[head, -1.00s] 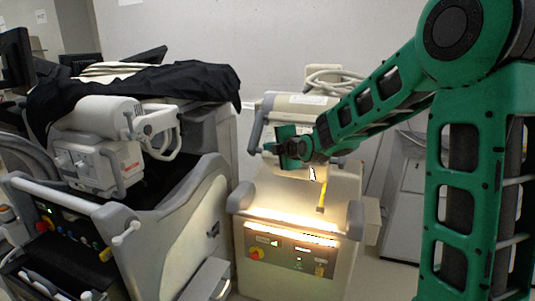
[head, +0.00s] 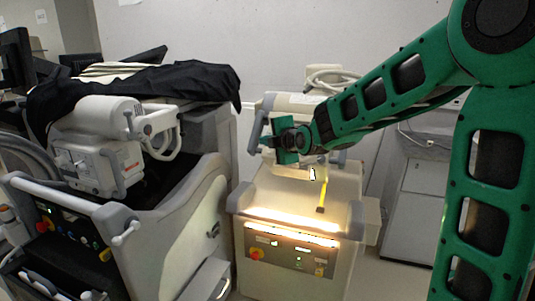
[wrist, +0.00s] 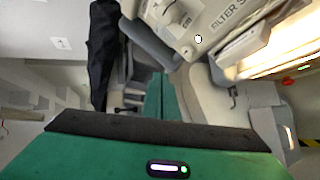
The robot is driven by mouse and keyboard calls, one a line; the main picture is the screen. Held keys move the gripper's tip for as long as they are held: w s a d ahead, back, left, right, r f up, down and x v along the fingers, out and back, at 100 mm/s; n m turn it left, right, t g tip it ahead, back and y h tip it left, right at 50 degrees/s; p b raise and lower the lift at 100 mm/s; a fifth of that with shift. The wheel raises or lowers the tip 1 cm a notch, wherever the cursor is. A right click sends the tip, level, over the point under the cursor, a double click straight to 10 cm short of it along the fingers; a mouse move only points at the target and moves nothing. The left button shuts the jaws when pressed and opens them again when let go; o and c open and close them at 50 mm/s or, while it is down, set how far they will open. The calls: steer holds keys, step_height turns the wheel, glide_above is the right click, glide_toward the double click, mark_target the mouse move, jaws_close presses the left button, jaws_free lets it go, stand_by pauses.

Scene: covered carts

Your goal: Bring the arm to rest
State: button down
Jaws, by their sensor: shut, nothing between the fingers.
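My green arm comes in from the right of the head view. My gripper (head: 284,148) is in front of the top of the pale middle cart (head: 285,195), close to its upper part; I cannot tell whether it touches. In the wrist view the green fingers of my gripper (wrist: 161,82) are together with nothing held between them.
A larger cart (head: 175,235) with a black cover (head: 160,82) and a white tube unit (head: 100,150) stands at the left. A grey-white cabinet (head: 412,200) is behind my arm at the right. Bare wall (head: 290,45) is behind. Some floor shows right of the middle cart.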

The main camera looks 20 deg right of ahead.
stand_by(0.4)
steer(key=s+d+f+m+g+h, duration=0.1)
steer(key=s+d+f+m+g, duration=0.2)
steer(key=s+m, duration=0.5)
steer(key=s+d+f+m+g+h, duration=0.1)
steer(key=s+f+m+g, duration=0.3)
steer(key=s, duration=0.8)
steer(key=s+d+f+m+g, duration=0.2)
steer(key=s+f+m, duration=0.4)
steer(key=s, duration=0.4)
steer(key=s+d+m+g, duration=0.2)
steer(key=s+d+m, duration=0.2)
steer(key=s, duration=0.5)
steer(key=s+d+m+g, duration=0.3)
steer(key=s+d+m, duration=0.1)
steer(key=s+d, duration=0.3)
steer(key=shift+s+f+m, duration=0.3)
steer(key=shift+s+f, duration=0.1)
steer(key=shift+s, duration=0.55)
steer(key=shift+w+f, duration=0.25)
steer(key=shift+w, duration=0.4)
